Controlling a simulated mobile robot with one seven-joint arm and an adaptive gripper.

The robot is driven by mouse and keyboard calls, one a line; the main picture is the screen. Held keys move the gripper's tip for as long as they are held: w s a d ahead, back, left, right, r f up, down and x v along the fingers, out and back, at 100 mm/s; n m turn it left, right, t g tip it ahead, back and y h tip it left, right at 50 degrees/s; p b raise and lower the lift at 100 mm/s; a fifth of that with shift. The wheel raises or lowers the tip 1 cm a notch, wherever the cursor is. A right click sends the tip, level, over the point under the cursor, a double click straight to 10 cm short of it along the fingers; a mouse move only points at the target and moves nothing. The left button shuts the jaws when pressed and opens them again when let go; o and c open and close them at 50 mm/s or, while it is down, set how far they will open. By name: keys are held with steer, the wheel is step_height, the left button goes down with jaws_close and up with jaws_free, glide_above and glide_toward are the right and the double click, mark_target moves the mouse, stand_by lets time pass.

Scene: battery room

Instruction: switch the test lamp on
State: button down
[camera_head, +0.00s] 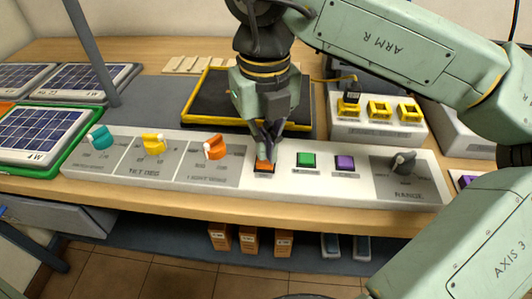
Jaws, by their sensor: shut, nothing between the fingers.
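My gripper (268,153) is shut and empty, pointing down over the white control panel (285,200). Its fingertips are right at an orange push button (264,168) and hide the back part of it. I cannot tell whether they touch it or hover just above. To its right are a green button (306,160) and a purple button (344,163). On the left are a teal knob (99,137), a yellow knob (153,145) and an orange knob (214,147). The button labels are too small to read. I cannot identify the test lamp or see a lit one.
Behind stand a black tray with a yellow rim (188,97) and a white block with yellow sockets (378,131). Solar panels (42,131) fill the left. Small boxes (220,237) sit below the bench.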

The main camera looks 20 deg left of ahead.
mark_target(265, 162)
steer(key=shift+f+b, duration=0.8)
steer(key=shift+f, duration=0.15)
steer(key=shift+r, duration=0.15)
steer(key=shift+r+p, duration=2.45)
steer(key=shift+r, duration=1)
steer(key=shift+s+f, duration=0.1)
